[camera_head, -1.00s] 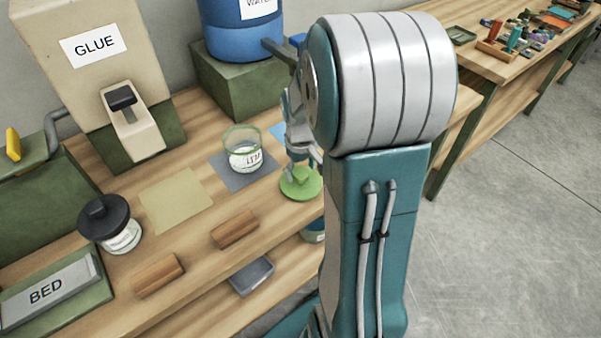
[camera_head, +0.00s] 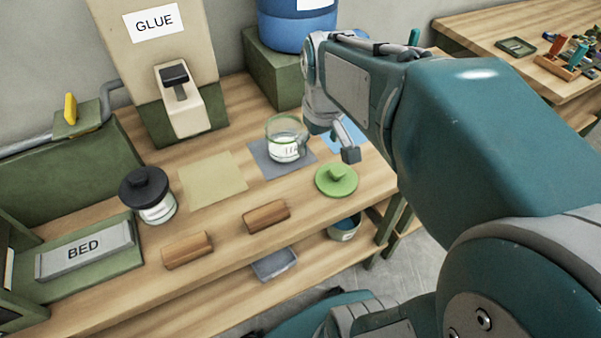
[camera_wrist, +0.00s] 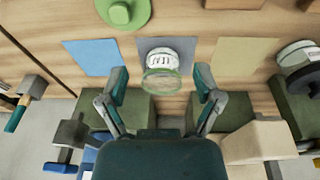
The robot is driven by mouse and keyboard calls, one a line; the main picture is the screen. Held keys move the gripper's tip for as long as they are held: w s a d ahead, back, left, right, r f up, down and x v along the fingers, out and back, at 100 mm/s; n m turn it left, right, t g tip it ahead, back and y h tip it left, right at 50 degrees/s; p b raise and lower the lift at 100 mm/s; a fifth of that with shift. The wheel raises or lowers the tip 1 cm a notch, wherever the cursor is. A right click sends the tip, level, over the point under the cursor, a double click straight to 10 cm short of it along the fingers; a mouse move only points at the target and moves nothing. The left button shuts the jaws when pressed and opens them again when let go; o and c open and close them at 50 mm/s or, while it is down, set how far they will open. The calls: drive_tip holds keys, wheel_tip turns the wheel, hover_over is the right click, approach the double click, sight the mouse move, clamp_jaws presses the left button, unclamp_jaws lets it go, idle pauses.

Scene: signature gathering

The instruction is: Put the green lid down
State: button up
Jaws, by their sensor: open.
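The green lid (camera_head: 336,180) lies flat on the wooden bench near its front edge, knob up. It also shows at the top of the wrist view (camera_wrist: 124,13). My gripper (camera_head: 350,150) is open and empty, apart from the lid, toward the back of the bench. In the wrist view its two fingers (camera_wrist: 161,80) are spread, with the open glass jar (camera_wrist: 162,82) showing between them. The jar (camera_head: 286,148) has a white label and a green rim, and stands upright on the grey mat (camera_head: 262,160). The gripper partly hides the blue mat (camera_wrist: 93,57).
A jar with a black lid (camera_head: 146,190) stands left of the yellow mat (camera_head: 212,180). Two wooden blocks (camera_head: 267,216) lie near the front edge. The GLUE dispenser (camera_head: 160,60) and blue water container (camera_head: 298,30) stand at the back. A lower shelf holds a grey tray (camera_head: 275,264).

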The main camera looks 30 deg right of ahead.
drive_tip(key=s+a+r+t, duration=0.1)
drive_tip(key=s+a+t, duration=0.2)
drive_tip(key=s+a, duration=0.5)
drive_tip(key=shift+s+a+r+y, duration=0.3)
drive_tip(key=shift+a+r, duration=0.05)
drive_tip(key=shift+a, duration=0.3)
